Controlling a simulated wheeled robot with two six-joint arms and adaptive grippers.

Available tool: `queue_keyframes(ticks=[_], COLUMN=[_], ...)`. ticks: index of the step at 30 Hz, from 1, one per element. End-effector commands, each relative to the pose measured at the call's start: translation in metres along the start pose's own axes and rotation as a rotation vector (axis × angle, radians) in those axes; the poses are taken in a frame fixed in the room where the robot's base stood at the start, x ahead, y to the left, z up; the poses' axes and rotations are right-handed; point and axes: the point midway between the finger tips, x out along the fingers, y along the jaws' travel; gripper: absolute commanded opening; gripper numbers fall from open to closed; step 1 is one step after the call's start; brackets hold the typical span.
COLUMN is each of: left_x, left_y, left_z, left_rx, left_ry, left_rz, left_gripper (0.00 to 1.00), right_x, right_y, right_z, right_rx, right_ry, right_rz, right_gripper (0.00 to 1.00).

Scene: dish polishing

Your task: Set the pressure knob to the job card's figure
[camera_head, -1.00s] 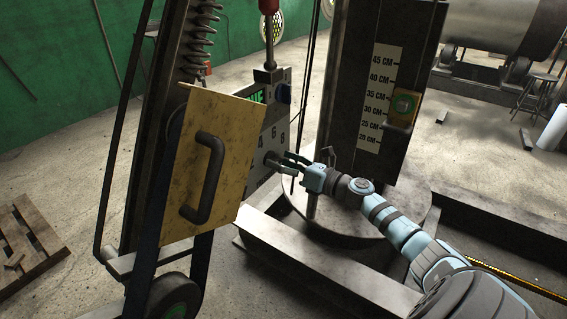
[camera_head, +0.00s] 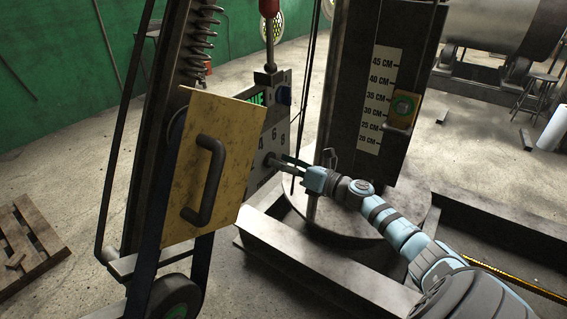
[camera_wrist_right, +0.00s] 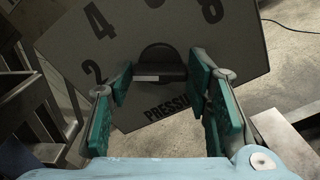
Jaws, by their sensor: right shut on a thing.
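The pressure knob (camera_wrist_right: 165,66) is dark and round, with a white pointer bar facing the wrist camera. It sits on a grey dial panel (camera_wrist_right: 95,48) marked 2, 4 and 8, with a partly covered "PRESSU" label below. My right gripper (camera_wrist_right: 163,90) has its teal fingers on both sides of the knob and is shut on it. In the head view the right gripper (camera_head: 289,162) reaches the lower part of the panel (camera_head: 270,140) from the right. The knob's exact setting is hard to read. I cannot make out a job card's figure. My left gripper is out of view.
A yellow plate with a dark handle (camera_head: 225,125) stands left of the panel and hides part of it. A dark column with a centimetre scale (camera_head: 377,95) rises behind my right gripper. Metal beams (camera_head: 320,265) lie below the arm.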

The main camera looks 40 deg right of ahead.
Motion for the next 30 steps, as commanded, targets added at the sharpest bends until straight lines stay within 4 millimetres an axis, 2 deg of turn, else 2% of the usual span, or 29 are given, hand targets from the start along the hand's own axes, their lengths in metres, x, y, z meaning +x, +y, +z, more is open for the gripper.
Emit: queue_keyframes(ticks=[30], left_x=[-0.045], left_y=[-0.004], left_z=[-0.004], left_rx=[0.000], left_ry=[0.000], left_rz=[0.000], left_gripper=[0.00], right_x=[0.000], right_y=[-0.002], right_z=[-0.001], right_rx=[0.937], right_ry=[0.001], right_rz=[-0.002], right_gripper=[0.17])
